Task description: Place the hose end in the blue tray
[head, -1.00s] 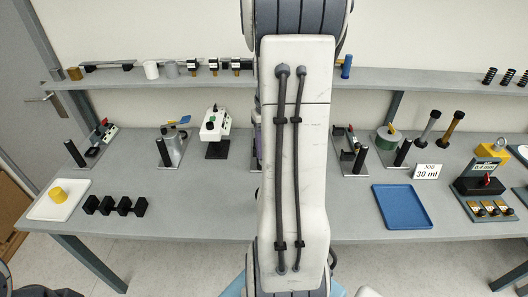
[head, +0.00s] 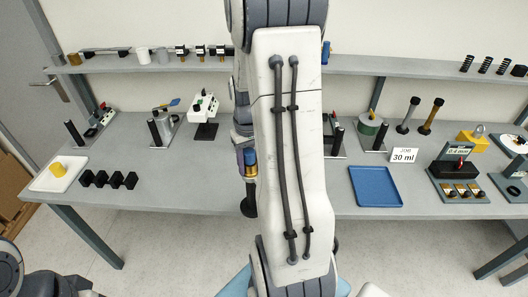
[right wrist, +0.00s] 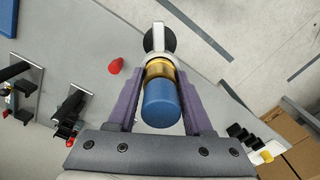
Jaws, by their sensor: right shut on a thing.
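My right gripper (right wrist: 160,95) has purple fingers and is shut on the hose end (right wrist: 163,105), a piece with a blue cylinder, a brass collar and a grey ring. A black round part (right wrist: 155,38) shows beyond the ring. In the head view the hose end (head: 250,160) shows beside my large white arm link, near the bench's front edge. The arm link hides part of the gripper. The flat blue tray (head: 376,188) lies on the bench to the right, apart from the hose end. It looks empty. My left gripper is not in view.
A "30 ml" sign (head: 403,155) stands behind the tray's right corner. Black blocks (head: 108,179) and a white tray (head: 60,174) with a yellow piece are at the left. A red cone (right wrist: 116,66) is near my right gripper. The bench in front of the fixtures is largely clear.

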